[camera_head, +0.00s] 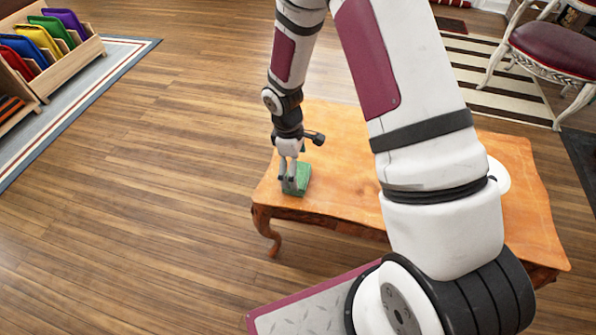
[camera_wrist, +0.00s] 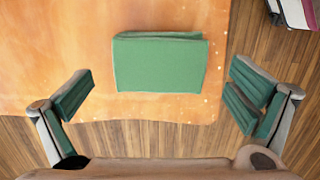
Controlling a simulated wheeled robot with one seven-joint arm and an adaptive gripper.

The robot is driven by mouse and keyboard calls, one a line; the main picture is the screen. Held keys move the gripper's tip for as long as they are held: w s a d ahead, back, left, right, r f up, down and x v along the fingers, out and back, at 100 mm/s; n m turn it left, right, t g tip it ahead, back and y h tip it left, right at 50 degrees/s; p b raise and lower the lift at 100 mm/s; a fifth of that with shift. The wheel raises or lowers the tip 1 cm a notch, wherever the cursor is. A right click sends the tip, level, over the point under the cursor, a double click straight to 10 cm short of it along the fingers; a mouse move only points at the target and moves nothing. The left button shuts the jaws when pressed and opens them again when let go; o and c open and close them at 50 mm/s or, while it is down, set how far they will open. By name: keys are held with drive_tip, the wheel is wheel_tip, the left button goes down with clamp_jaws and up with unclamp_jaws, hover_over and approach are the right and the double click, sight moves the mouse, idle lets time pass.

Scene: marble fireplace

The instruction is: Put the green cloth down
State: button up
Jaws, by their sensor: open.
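The green cloth (camera_head: 299,178) lies folded into a flat block on the orange wooden table (camera_head: 337,150), near its left corner. In the wrist view the cloth (camera_wrist: 160,62) rests on the tabletop (camera_wrist: 50,45) close to the table's edge. My gripper (camera_head: 289,186) is just above the cloth in the head view and partly hides it. In the wrist view my gripper (camera_wrist: 158,98) is open, with one finger well to each side of the cloth and not touching it. The gap between the fingers is empty.
A wooden rack (camera_head: 50,60) with colored folders stands at the far left on a rug. A dark red chair (camera_head: 553,50) stands at the upper right by a striped rug (camera_head: 490,75). Open wooden floor (camera_head: 150,200) lies left of the table.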

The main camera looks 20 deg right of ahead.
drive_tip(key=s+d+r+m+p, duration=0.1)
drive_tip(key=s+r+m+p, duration=0.2)
drive_tip(key=r, duration=1.8)
drive_tip(key=s+d+r+m, duration=0.1)
drive_tip(key=s+r+m, duration=0.2)
drive_tip(key=s+r, duration=0.65)
drive_tip(key=s+r+m, duration=0.2)
drive_tip(key=s+r, duration=0.1)
drive_tip(key=s, duration=0.7)
drive_tip(key=s+a+r+m+t+y, duration=0.1)
drive_tip(key=s+r+m, duration=0.2)
drive_tip(key=s, duration=0.7)
drive_tip(key=shift+a+r+b, duration=0.15)
drive_tip(key=shift+r+b, duration=0.2)
drive_tip(key=shift+b, duration=0.1)
drive_tip(key=shift+w, duration=0.1)
wheel_tip(320, 180, up, 22)
drive_tip(key=t+p, duration=0.4)
drive_tip(key=p, duration=1.6)
